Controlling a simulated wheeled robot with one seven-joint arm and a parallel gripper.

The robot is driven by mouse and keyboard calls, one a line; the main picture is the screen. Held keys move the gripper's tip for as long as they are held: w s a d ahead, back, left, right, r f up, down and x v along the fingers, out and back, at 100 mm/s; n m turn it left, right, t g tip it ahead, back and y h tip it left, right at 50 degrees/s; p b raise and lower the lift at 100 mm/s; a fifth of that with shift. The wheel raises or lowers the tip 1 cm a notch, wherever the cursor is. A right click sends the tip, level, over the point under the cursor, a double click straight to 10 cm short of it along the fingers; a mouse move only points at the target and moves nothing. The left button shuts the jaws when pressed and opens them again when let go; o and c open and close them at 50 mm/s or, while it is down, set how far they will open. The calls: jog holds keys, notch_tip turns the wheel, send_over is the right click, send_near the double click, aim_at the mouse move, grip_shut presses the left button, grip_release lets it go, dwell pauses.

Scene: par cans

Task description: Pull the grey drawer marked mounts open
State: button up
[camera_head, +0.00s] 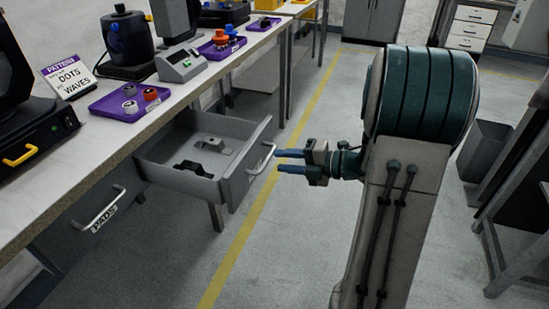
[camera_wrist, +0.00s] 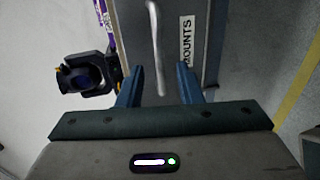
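The grey drawer marked mounts (camera_head: 237,182) is pulled well out from under the bench, and its inside shows. Its front, with the MOUNTS label (camera_wrist: 186,42), fills the middle of the wrist view. Its bar handle (camera_head: 261,143) also shows in the wrist view (camera_wrist: 155,40), lined up with the gap between the fingers. My gripper (camera_head: 278,161) is open and empty, with its blue fingertips just right of the handle in the head view. In the wrist view the fingers (camera_wrist: 158,75) stand apart on both sides of the handle, not closed on it.
Dark mounts (camera_head: 194,168) lie in the drawer. A second drawer, marked pads (camera_head: 80,232), is shut at the lower left. The bench (camera_head: 60,150) carries a purple tray (camera_head: 123,108), a sign and dark equipment. Floor around my arm is clear; a grey bin (camera_head: 483,150) stands right.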

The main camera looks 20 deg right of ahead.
jog(key=p+v, duration=0.1)
jog(key=v, duration=0.9)
jog(key=shift+p, duration=0.35)
jog(key=w+d+r+m+t+h+p, duration=0.15)
jog(key=w+r+m+h+p, duration=0.25)
jog(key=r+m+h+p, duration=0.5)
jog(key=w+d+r+m+t+h+p, duration=0.15)
jog(key=w+r+m+h+p, duration=0.4)
jog(key=r, duration=0.55)
jog(key=s+a+r+m+g+y+p, duration=0.1)
jog(key=s+a+r+m+g+p, duration=0.3)
jog(key=s, duration=0.7)
jog(key=s+a+r+m+g+y+p, duration=0.1)
jog(key=s+a+r+m+g+p, duration=0.3)
jog(key=s+a+m+p, duration=0.5)
jog(key=s+a+m+g, duration=0.1)
jog(key=s+a, duration=0.1)
jog(key=s, duration=0.1)
jog(key=shift+r, duration=0.15)
